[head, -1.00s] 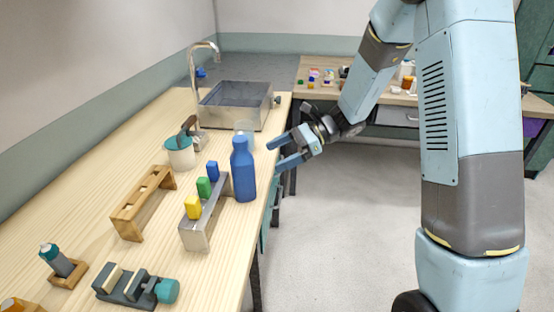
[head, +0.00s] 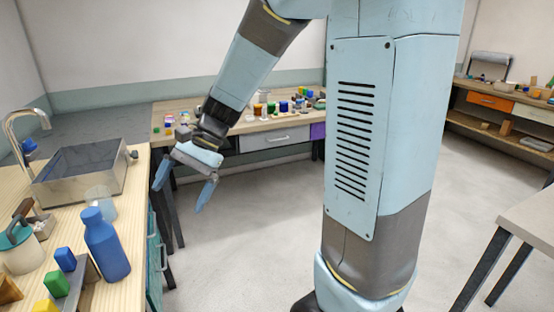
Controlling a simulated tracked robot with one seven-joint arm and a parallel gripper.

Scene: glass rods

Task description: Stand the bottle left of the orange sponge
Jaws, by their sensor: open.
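A blue bottle (head: 106,248) stands upright near the right edge of the wooden counter (head: 132,287), at the lower left of the head view. My gripper (head: 183,186) is open and empty, its two blue fingers pointing down and spread apart. It hangs right of the counter and the bottle, apart from both. I cannot pick out an orange sponge for sure; small orange items on the back table are too small to tell.
A clear cup (head: 101,203) stands behind the bottle. A rack with colored blocks (head: 66,259) is to its left, and a metal sink (head: 80,172) lies behind. The back table (head: 233,127) holds many small items. An orange drawer (head: 490,102) is at right. Open floor lies between.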

